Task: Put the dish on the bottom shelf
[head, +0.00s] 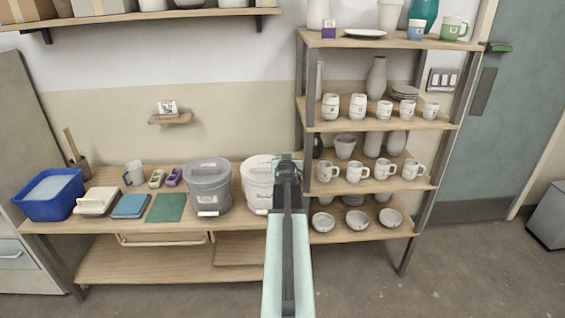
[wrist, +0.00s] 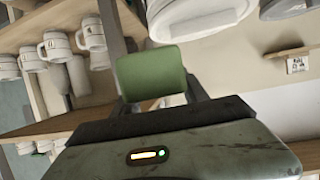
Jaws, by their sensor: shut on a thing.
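My gripper (head: 288,165) is raised in front of the white bucket, near the left side of the shelf unit. In the wrist view it is shut on a small green, rounded block-like thing (wrist: 152,73), which looks like the dish. Its full shape is hidden, and in the head view it hardly shows at the fingertips. The unit's bottom shelf (head: 340,237) holds several pale bowls, three of them in a front row. Its left end is partly hidden behind my arm.
The shelf above holds white mugs (head: 411,169). A grey bucket (head: 209,187) and a white bucket (head: 257,184) stand on the workbench to the left. A blue tub (head: 49,196) is at the bench's far left. Open floor lies in front.

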